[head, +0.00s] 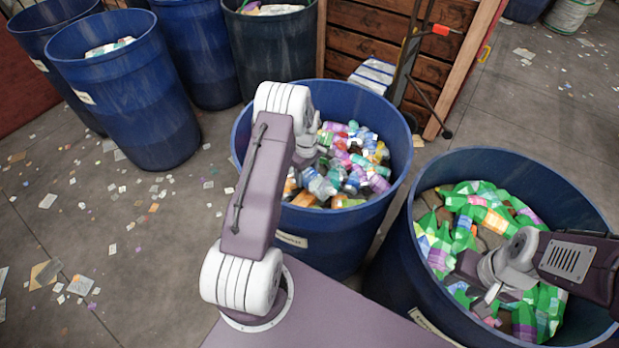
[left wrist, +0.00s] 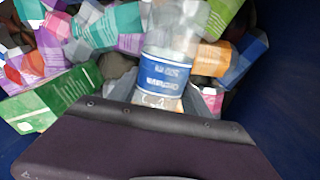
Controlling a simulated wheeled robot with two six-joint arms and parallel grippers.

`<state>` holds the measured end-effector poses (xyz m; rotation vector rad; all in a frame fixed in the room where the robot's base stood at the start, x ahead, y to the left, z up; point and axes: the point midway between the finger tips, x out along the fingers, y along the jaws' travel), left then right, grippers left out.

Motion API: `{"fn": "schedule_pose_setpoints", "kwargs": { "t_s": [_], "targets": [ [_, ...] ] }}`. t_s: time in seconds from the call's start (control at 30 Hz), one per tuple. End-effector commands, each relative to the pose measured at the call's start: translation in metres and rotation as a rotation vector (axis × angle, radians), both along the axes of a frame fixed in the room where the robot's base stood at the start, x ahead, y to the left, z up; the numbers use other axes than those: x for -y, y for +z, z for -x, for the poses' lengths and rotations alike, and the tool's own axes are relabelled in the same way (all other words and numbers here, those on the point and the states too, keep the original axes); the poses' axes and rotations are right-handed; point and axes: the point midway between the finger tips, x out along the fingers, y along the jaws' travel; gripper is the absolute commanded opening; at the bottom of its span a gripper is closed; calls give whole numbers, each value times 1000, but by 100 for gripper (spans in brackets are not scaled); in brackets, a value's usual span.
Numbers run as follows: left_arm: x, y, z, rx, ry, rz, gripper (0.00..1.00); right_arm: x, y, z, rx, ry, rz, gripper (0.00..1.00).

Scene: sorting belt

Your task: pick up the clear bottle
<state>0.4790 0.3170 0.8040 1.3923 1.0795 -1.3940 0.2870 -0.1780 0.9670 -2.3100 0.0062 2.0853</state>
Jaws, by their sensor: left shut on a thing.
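The clear bottle (left wrist: 168,72) with a blue label shows in the left wrist view, amid mixed containers. My left gripper (left wrist: 163,98) is shut on it, with grey fingers on both sides of the label. In the head view my left gripper (head: 318,152) reaches into the middle blue barrel (head: 398,150); its fingertips are mostly hidden by my arm, and I cannot single out the held bottle there. My right gripper (head: 490,296) is over the right blue barrel (head: 392,262); whether its jaws are open is unclear.
The middle barrel holds a mixed pile of bottles and cartons (head: 352,160). More blue barrels (head: 135,95) stand at the back left. A wooden crate (head: 360,40) stands behind. Paper scraps litter the floor.

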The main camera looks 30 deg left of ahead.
Motion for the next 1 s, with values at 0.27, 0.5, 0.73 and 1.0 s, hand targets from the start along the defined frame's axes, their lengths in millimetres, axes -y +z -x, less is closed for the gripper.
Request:
{"fn": "schedule_pose_setpoints", "kwargs": {
  "t_s": [0.27,0.5,0.73,1.0],
  "targets": [
    [0,51,-1,2,0,0,18,0,42,0,0,0,0,36],
    [48,77,-32,2,-6,0,18,0,53,0,0,0,0,36],
    [85,101,-57,1,-3,0,18,0,64,0,0,0,0,36],
    [98,109,-65,0,0,0,18,0,66,0,0,0,0,36]
  ]
}}
